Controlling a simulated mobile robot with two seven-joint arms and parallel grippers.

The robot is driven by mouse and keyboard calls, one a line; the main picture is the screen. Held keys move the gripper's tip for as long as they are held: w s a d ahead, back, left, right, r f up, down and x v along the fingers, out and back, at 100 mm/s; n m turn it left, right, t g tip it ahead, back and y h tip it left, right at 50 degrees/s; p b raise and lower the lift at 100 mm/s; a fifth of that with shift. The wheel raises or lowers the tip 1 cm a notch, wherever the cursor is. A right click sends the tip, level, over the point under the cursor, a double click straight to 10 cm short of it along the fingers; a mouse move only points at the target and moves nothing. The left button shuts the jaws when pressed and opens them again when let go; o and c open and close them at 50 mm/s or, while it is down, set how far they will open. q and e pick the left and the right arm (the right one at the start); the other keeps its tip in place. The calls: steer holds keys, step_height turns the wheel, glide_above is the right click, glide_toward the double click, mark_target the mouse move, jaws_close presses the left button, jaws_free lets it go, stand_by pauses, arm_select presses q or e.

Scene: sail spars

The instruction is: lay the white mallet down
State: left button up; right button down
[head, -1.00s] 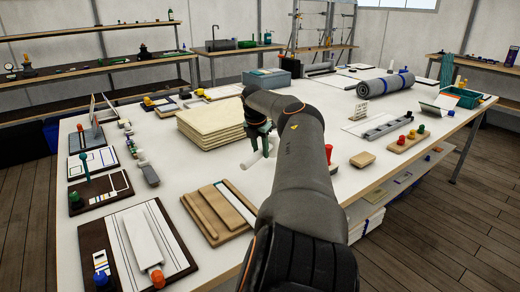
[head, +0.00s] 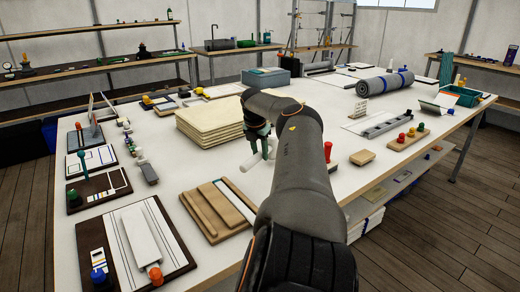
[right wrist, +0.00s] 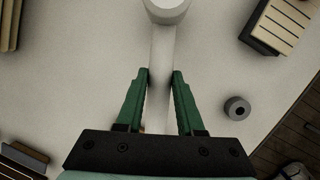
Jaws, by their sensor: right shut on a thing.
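The white mallet shows in the right wrist view, its round head (right wrist: 167,9) at the top edge and its pale handle (right wrist: 161,50) running down between my fingers. My right gripper (right wrist: 162,76) has its green fingers shut on the handle. In the head view my right gripper (head: 262,143) is over the middle of the white table, partly hidden by my own arm. The white mallet (head: 250,162) shows just below the fingers, close to the tabletop; I cannot tell whether it touches. My left gripper is not in view.
A stack of pale sheets (head: 210,122) lies left of the gripper. Wooden boards (head: 218,211) lie in front of it. A small wooden block (head: 362,157) and a rack with coloured knobs (head: 407,140) are to the right. Bare tabletop surrounds the mallet.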

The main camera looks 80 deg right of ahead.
steer(key=shift+f+b, duration=0.45)
steer(key=shift+f, duration=0.6)
steer(key=c, duration=0.5)
jaws_free()
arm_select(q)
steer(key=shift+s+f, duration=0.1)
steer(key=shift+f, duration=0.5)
arm_select(e)
steer(key=shift+o, duration=0.3)
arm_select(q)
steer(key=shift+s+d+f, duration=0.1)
arm_select(e)
steer(key=shift+v, duration=0.95)
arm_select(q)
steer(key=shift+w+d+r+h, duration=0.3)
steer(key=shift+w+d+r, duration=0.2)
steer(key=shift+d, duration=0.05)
arm_select(e)
steer(key=v, duration=1)
steer(key=shift+r, duration=0.35)
steer(key=shift+a, duration=0.1)
